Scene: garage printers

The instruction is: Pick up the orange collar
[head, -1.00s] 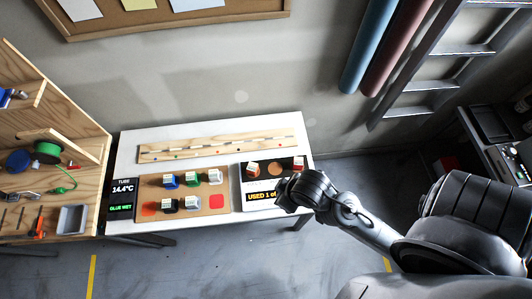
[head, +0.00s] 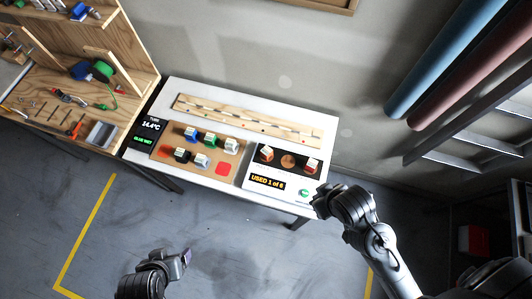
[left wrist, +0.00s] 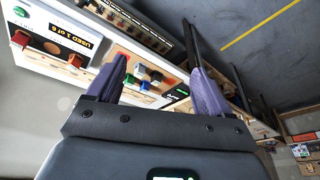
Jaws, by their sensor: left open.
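A small orange-red patch (head: 166,151) shows at the left end of the brown board (head: 213,153) on the white table; I cannot tell whether it is the orange collar. Blue (head: 190,133), green (head: 209,139), white and dark blocks stand on that board, with a flat red square (head: 226,169) at its right. My left gripper (head: 186,258) is in front of the table, over the floor, apart from everything. In the left wrist view its fingers (left wrist: 158,75) are spread and empty. My right gripper (head: 321,203) is near the table's front right corner; its jaws are unclear.
A black panel (head: 272,166) with two red-and-white blocks and a brown disc is on the table's right. Behind lies a long wooden strip (head: 245,119). A wooden workbench (head: 108,72) with tools stands at left. The floor (head: 110,230) in front is clear.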

